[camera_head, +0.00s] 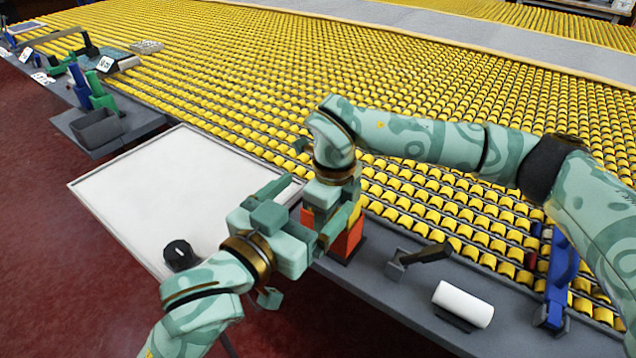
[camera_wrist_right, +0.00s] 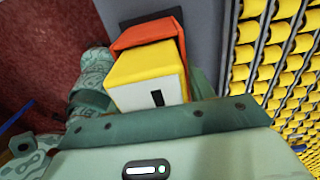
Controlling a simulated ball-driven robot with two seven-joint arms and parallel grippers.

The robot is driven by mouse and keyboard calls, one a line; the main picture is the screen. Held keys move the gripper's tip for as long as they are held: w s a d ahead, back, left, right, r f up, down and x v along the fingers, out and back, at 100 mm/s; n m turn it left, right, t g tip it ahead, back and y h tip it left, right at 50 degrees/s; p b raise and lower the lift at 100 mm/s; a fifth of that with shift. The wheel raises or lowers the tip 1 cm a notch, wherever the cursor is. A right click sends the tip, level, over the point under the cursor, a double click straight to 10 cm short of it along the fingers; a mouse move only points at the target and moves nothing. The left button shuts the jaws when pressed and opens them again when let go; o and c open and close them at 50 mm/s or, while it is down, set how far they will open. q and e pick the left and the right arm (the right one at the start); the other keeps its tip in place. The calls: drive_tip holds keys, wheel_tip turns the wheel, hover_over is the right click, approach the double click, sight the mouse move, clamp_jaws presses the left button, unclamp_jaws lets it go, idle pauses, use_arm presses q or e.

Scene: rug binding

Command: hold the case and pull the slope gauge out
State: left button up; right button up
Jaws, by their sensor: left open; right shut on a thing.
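The orange case (camera_head: 347,241) stands on the grey ledge beside the yellow rollers. The slope gauge, a yellow block with a white face and a dark slot, shows in the right wrist view (camera_wrist_right: 148,72), with the orange case (camera_wrist_right: 148,35) around its far part. My right gripper (camera_head: 337,190) comes down from above and is shut on the gauge; its grip is largely hidden. My left gripper (camera_head: 316,224) is open at the case, with a finger in front of it. I cannot tell whether it touches the case.
A white board (camera_head: 150,190) with a black knob (camera_head: 180,254) lies left. Right of the case on the ledge are a black-handled tool (camera_head: 425,253), a white roll (camera_head: 463,303) and a blue tool (camera_head: 558,280). A grey bin (camera_head: 97,128) and tools stand far left.

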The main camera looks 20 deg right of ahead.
drive_tip(key=o, duration=1)
drive_tip(key=shift+a+r, duration=0.1)
drive_tip(key=shift+r, duration=0.05)
drive_tip(key=shift+o, duration=0.2)
